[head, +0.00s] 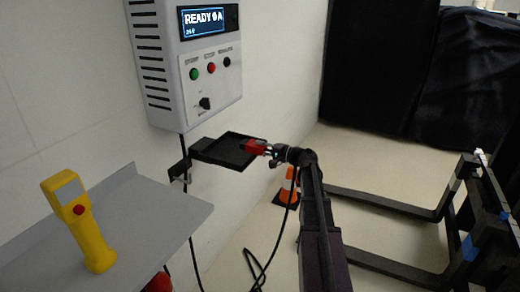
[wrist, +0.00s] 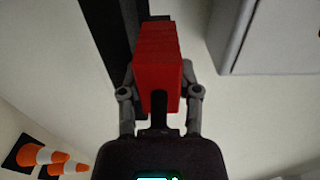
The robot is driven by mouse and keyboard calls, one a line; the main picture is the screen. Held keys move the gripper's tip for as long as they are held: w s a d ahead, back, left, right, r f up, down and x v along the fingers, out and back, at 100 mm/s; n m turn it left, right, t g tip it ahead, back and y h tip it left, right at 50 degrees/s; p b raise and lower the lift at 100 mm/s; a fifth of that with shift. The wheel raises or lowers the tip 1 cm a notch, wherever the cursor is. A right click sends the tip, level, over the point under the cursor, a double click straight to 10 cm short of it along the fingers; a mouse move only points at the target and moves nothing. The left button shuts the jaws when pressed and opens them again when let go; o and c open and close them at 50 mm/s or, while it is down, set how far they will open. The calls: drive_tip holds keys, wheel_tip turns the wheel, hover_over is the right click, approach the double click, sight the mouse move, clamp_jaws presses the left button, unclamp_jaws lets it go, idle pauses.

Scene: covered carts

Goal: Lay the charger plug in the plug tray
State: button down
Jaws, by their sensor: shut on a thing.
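The red charger plug (head: 256,146) is held in my gripper (head: 267,150) at the right end of the black plug tray (head: 222,163). The tray sticks out from the wall below the charger box. In the head view the plug overlaps the tray's right edge; I cannot tell whether it touches the tray. In the wrist view the plug (wrist: 158,55) fills the space between the two grey fingers of my gripper (wrist: 160,85). A dark strip, seemingly the tray (wrist: 107,30), shows behind and left of it.
The white charger box (head: 190,100) hangs above the tray. A grey shelf (head: 150,200) with a yellow handheld device (head: 85,225) stands at left. Black forks (head: 385,203) are at right.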

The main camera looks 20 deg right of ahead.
drive_tip(key=shift+f+b, duration=0.3)
drive_tip(key=shift+f, duration=0.1)
drive_tip(key=shift+c, duration=1.5)
unclamp_jaws()
drive_tip(key=shift+r, duration=0.25)
drive_tip(key=shift+r+p, duration=0.45)
drive_tip(key=shift+p, duration=0.25)
drive_tip(key=v, duration=1.2)
